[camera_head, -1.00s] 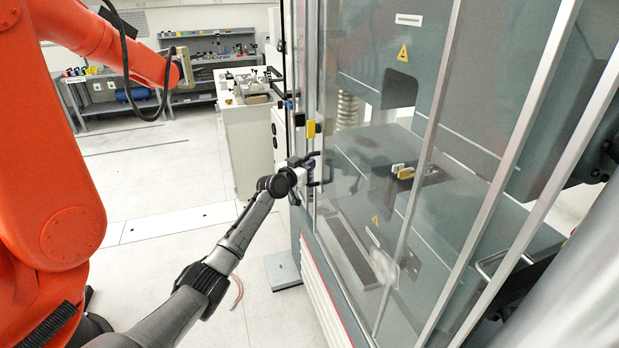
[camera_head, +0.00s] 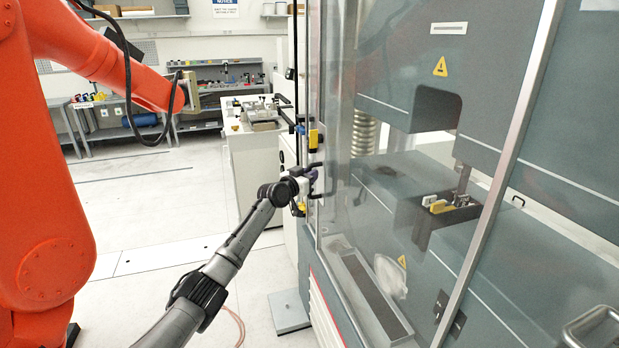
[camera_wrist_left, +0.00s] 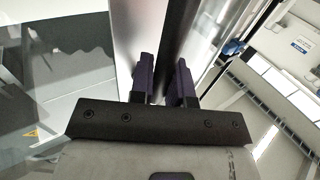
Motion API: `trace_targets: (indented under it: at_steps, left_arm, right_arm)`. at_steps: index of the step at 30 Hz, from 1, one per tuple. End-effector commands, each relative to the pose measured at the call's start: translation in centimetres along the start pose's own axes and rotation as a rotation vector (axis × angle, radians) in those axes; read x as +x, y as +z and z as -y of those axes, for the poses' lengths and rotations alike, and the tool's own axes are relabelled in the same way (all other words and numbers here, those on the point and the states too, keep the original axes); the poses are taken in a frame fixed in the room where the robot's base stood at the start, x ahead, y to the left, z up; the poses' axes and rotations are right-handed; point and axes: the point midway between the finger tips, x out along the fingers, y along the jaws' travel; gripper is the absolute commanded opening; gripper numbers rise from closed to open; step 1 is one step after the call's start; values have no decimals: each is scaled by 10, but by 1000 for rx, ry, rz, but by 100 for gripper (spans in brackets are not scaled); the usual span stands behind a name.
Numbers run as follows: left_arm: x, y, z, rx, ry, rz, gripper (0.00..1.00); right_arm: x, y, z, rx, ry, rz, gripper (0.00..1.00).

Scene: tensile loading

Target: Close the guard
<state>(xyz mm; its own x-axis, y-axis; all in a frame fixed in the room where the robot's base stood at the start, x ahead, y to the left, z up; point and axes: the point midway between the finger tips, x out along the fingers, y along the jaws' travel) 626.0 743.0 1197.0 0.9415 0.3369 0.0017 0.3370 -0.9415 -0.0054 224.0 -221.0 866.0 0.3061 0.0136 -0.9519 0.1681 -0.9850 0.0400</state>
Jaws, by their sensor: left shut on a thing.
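The guard (camera_head: 338,150) is a clear panel in a metal frame on the front of the grey testing machine. A black handle (camera_head: 320,190) stands out near its left edge. My left gripper (camera_head: 308,182) is at this handle, with its jaws shut on it. In the left wrist view the purple fingers (camera_wrist_left: 164,80) stand on either side of a dark upright bar (camera_wrist_left: 181,35). How far the guard's edge is from its stop cannot be told. My right gripper is not in view.
The testing machine (camera_head: 400,75) fills the right side, with yellow parts (camera_head: 438,206) inside. A yellow and black block (camera_head: 313,139) sits on the frame above my gripper. A large orange robot arm (camera_head: 45,190) stands at left.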

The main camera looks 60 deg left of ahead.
Motion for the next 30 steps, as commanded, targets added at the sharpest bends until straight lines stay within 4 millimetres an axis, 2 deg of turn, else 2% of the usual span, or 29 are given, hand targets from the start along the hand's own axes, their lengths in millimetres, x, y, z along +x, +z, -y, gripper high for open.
trace_targets:
  at_steps: [4,5,12,23,30]
  left_arm:
    - [0,6,3,-1,-6,10,0]
    - [0,6,3,-1,-6,10,19]
    - [0,4,2,-1,-4,7,41]
    - [-4,3,1,0,-2,5,41]
    - [-27,3,1,4,-1,6,41]
  right_arm:
    - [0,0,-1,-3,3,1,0]
    - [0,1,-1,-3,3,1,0]
    - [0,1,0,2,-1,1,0]
    - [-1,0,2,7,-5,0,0]
    - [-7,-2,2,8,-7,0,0]
